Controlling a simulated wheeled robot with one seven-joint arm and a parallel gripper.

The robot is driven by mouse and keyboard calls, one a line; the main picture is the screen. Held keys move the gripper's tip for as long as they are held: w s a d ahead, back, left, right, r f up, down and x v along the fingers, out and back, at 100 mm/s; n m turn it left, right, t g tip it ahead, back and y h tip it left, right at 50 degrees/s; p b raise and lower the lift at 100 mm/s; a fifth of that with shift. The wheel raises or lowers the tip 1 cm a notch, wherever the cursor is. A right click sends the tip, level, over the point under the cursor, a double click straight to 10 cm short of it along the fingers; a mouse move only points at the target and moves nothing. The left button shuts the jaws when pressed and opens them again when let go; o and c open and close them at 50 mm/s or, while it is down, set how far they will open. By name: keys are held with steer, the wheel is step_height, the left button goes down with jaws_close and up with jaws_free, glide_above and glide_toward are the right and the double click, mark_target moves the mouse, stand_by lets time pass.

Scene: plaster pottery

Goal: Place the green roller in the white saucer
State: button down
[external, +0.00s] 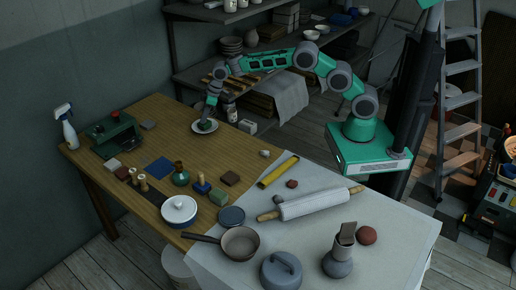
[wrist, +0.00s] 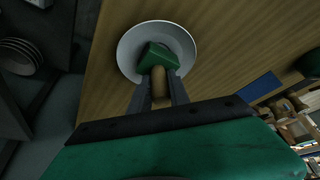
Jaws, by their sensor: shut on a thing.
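The white saucer (external: 213,127) lies on the wooden table near its back edge; it also shows in the wrist view (wrist: 127,50). The green roller (wrist: 157,57) has a green head and a tan wooden handle. My gripper (wrist: 160,92) is shut on the handle, with a finger on each side. The green head is over the saucer, within its rim as seen from the wrist. I cannot tell if the head touches the saucer. In the external view my gripper (external: 209,122) is directly above the saucer and hides most of the roller.
A white box (external: 247,126) and a jar (external: 228,106) stand right of the saucer. Shelves (external: 210,60) with bowls rise behind. The table left of the saucer is mostly clear.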

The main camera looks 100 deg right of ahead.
steer(key=c, duration=1.2)
jaws_free()
steer(key=shift+f, duration=0.25)
steer(key=shift+c, duration=0.2)
steer(key=shift+r, duration=0.1)
steer(key=v, duration=1.3)
steer(key=shift+w+r, duration=0.15)
steer(key=shift+w, duration=0.1)
